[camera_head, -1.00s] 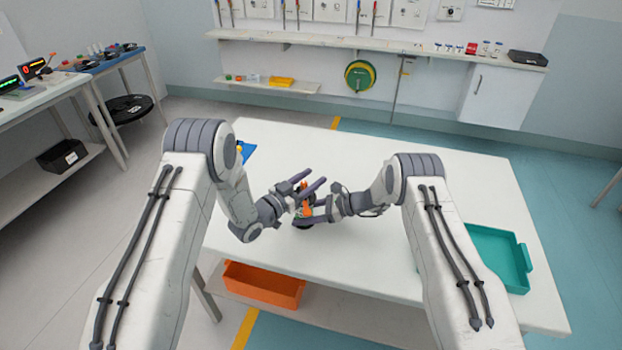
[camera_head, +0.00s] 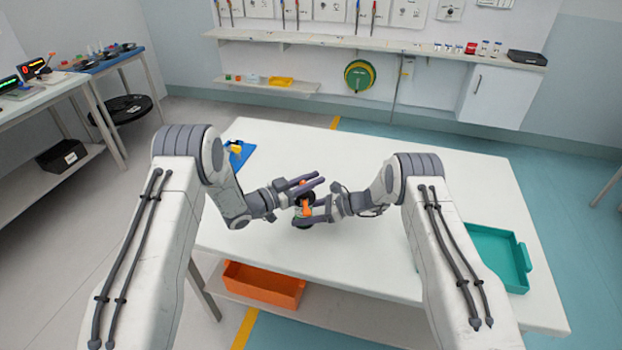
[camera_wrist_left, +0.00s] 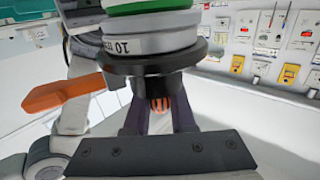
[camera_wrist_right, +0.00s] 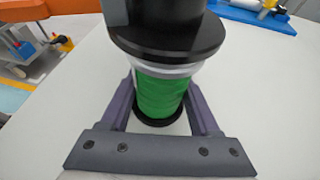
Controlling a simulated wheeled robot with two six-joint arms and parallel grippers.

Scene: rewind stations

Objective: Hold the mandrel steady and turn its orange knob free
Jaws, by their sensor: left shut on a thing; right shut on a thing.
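The mandrel (camera_head: 304,222) stands upright above the white table, mostly hidden between my grippers in the head view. In the right wrist view its green-wound body (camera_wrist_right: 158,96) sits between the fingers of my right gripper (camera_wrist_right: 160,84), which is shut on it below a wide black flange. My left gripper (camera_head: 318,179) is shut at the mandrel's top. In the left wrist view its fingers close on the ribbed orange knob (camera_wrist_left: 160,103), next to the black flange. An orange lever (camera_wrist_left: 60,95) sticks out sideways there, near a white ring marked 10.
A teal tray (camera_head: 497,258) lies at the table's right. A blue mat (camera_head: 240,156) with a yellow item is at the back left. An orange bin (camera_head: 262,284) sits on the shelf below. The white table (camera_head: 430,180) is clear behind the grippers.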

